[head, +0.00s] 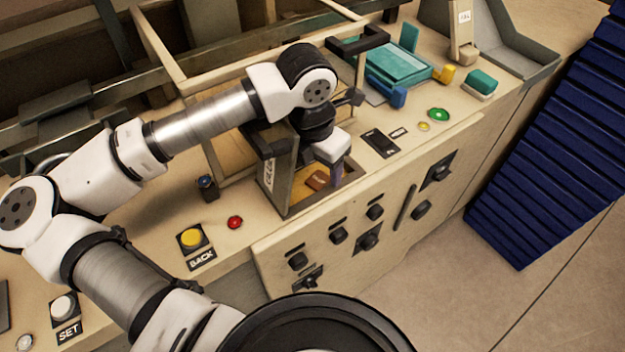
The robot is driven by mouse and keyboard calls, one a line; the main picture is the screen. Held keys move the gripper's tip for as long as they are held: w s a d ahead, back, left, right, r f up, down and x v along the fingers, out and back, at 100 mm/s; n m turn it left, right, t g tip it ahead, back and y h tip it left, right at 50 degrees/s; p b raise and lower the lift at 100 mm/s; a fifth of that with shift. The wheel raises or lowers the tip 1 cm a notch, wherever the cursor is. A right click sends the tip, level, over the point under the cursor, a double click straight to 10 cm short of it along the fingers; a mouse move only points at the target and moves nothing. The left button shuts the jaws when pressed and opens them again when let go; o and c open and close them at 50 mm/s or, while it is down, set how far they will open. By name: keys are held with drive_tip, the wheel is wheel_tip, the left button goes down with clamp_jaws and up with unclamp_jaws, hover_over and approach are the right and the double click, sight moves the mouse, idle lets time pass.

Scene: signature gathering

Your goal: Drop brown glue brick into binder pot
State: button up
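A small brown brick (317,180) lies inside an open-topped, dark-rimmed box (272,185), on an amber-coloured surface. The box is set in the bench front and has a label on its left side that seems to read GLUE; I take it as the binder pot. My gripper (337,176) points down over the right part of this opening, just right of the brown brick. It appears apart from the brick. The fingers are small and dark, seen nearly edge-on, so their opening and anything between them cannot be made out.
A beige frame (176,70) and the box's raised dark panel (282,150) stand close around my arm. A yellow BACK button (191,237) and red button (235,222) lie left. A teal press (398,62) with coloured blocks stands right. Dark blue slats (560,150) stand at far right.

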wheel_tip(320, 180, up, 20)
drive_tip(key=b, duration=0.4)
idle(0.3)
idle(0.4)
